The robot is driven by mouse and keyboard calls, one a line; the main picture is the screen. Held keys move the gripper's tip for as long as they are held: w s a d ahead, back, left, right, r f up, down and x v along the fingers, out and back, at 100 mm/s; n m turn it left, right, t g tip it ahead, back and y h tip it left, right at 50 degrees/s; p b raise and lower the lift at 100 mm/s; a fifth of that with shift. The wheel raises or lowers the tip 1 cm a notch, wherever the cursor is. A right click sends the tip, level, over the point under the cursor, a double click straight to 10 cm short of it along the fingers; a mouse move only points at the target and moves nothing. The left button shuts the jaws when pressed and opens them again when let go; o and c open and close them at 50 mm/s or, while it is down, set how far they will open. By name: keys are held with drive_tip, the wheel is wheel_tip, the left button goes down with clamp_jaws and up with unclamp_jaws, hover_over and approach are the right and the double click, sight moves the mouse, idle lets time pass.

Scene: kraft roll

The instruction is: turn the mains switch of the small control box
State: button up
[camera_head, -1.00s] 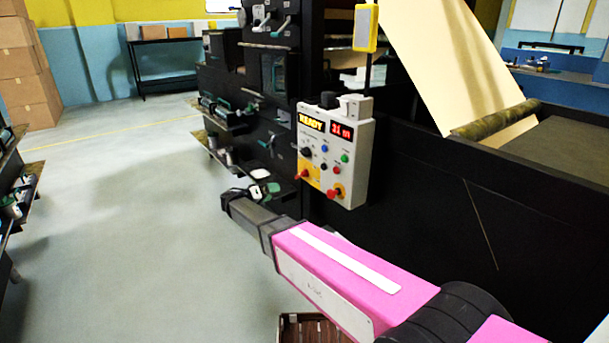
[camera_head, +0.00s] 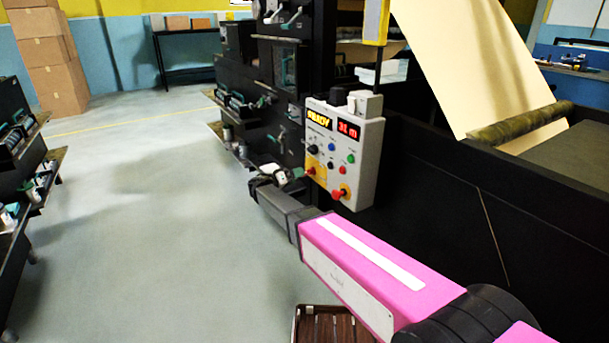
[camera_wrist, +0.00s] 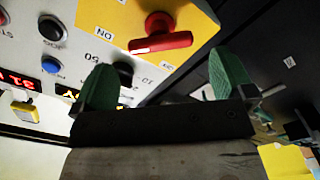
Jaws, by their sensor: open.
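The small control box (camera_head: 368,165) is pale grey, with lit displays, buttons and two red controls on yellow plates, fixed by the black machine. A red switch handle (camera_wrist: 160,37) on a yellow plate (camera_wrist: 108,16) shows in the wrist view; a small label lies by its left end. In the head view a red handle on yellow (camera_head: 311,170) sits at the box's lower left. My gripper (camera_wrist: 163,80) is open and empty, its two green fingers apart. The handle appears beyond the gap between them; I see no contact.
A black knob (camera_wrist: 122,72) sits partly behind the left finger, with a blue button (camera_wrist: 53,67) further left. The black machine side (camera_head: 450,210) stands right of the box. Open floor (camera_head: 150,220) lies left, with a shelf rack (camera_head: 25,160) at the far left.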

sight(309, 172)
drive_tip(key=shift+x, duration=2.35)
drive_tip(key=c, duration=0.8)
